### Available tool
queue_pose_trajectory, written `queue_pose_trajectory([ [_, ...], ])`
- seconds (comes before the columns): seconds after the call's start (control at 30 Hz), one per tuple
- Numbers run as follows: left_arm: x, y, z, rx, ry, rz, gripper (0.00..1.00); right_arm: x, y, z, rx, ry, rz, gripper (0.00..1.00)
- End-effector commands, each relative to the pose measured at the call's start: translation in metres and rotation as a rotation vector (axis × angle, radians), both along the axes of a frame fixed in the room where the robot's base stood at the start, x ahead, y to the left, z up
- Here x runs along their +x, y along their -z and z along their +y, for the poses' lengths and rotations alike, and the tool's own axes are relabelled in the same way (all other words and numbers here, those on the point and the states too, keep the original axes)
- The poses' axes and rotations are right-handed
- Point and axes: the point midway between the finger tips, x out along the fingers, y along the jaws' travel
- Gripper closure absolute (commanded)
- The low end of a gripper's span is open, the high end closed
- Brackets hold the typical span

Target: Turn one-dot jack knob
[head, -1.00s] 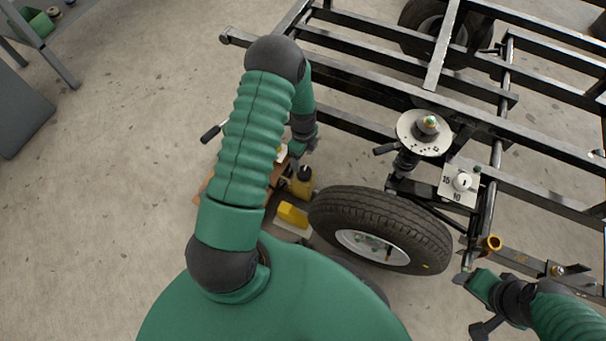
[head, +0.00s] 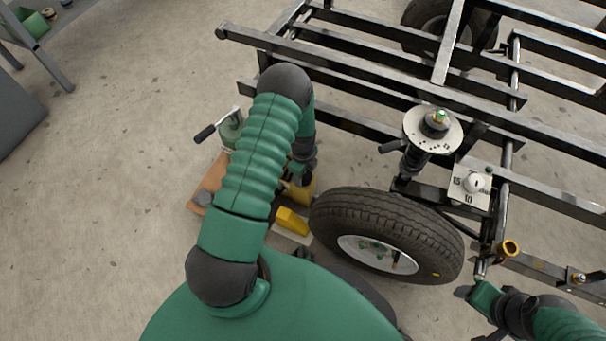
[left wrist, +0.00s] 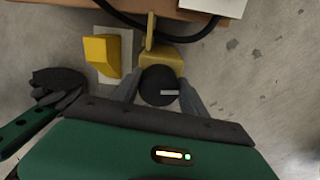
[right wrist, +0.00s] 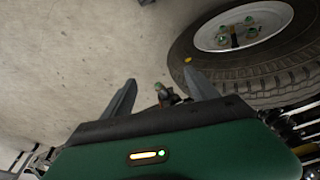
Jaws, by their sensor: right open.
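A yellow jack (left wrist: 162,55) stands on the floor, and its dark round knob (left wrist: 160,86) with a short white mark shows in the left wrist view. I see no dot on it. My left gripper (left wrist: 160,80) has its two fingers on either side of this knob, close to its edges. I cannot tell whether they press on it. In the head view my left gripper (head: 302,172) is low over the jack (head: 302,190) and hides the knob. My right gripper (right wrist: 160,80) is open and empty, near the tyre.
A black tyre (head: 335,207) stands right of the jack, beside a black steel frame (head: 340,72). A yellow block (head: 291,221) lies next to the jack. A brown board (head: 207,185) and a black handle (head: 205,133) are left of it. A round plate (head: 450,137) tops the suspension post.

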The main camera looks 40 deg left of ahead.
Motion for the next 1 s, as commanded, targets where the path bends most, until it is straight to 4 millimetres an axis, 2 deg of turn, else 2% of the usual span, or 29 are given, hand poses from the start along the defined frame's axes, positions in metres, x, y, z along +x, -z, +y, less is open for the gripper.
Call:
queue_pose_trajectory([
  [0.03,0.000,0.000,0.000,0.000,0.000,-0.001,0.58,0.000,0.000,0.000,0.000,0.000,0.000,0.32],
  [0.2,0.000,0.000,0.000,0.000,0.000,-0.001,0.81,0.000,0.000,0.000,0.000,0.000,0.000,0.32],
  [0.3,0.000,0.000,0.000,0.000,0.000,-0.001,0.91,0.000,0.000,0.000,0.000,0.000,0.000,0.32],
  [0.67,0.000,-0.002,0.000,0.000,-0.066,-0.001,0.91,0.000,-0.009,0.000,0.000,0.000,0.000,0.32],
  [1.0,-0.001,-0.004,0.000,0.001,-0.314,-0.001,0.91,0.000,-0.034,0.000,0.000,0.000,0.000,0.32],
])
